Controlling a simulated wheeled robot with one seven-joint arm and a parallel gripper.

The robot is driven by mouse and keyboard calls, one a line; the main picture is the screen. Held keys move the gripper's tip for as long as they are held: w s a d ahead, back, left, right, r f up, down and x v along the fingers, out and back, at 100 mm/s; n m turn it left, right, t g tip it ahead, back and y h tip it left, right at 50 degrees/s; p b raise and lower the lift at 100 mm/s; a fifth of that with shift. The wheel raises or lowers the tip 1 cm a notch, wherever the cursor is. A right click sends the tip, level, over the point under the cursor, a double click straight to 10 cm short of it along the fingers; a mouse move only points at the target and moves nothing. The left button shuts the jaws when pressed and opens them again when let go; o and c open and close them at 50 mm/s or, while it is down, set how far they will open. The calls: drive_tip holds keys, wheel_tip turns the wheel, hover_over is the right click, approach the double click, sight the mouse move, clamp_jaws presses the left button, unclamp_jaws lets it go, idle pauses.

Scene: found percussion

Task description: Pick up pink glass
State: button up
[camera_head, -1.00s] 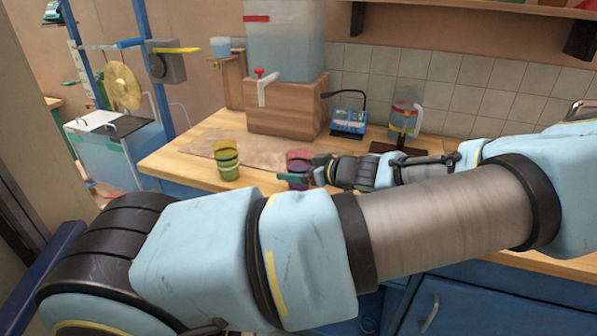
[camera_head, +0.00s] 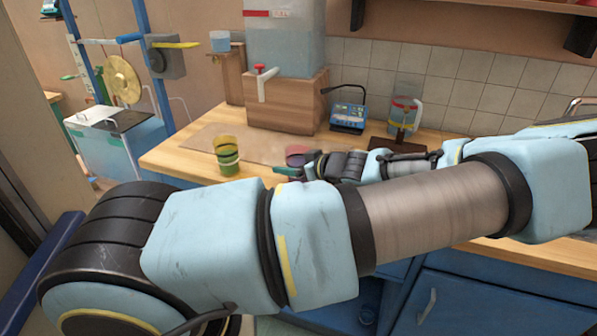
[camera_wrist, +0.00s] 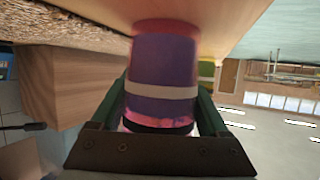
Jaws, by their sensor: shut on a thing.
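The pink glass (camera_wrist: 161,75) fills the middle of the wrist view, pink to purple with a pale band and a dark band. My gripper (camera_wrist: 160,110) has its green fingers on either side of it, shut on it. In the head view only the upper part of the pink glass (camera_head: 298,155) shows, at the counter's front part. My gripper (camera_head: 292,172) and forearm cover the rest. I cannot tell whether the glass touches the counter.
A yellow-green glass (camera_head: 227,156) stands to the left on the wooden counter (camera_head: 175,157). Behind are a large water container (camera_head: 285,40) on a wooden block (camera_head: 287,105), a blue device (camera_head: 348,117) and a clear jug (camera_head: 404,117).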

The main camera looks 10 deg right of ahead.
clamp_jaws()
drive_tip(key=shift+r, duration=0.2)
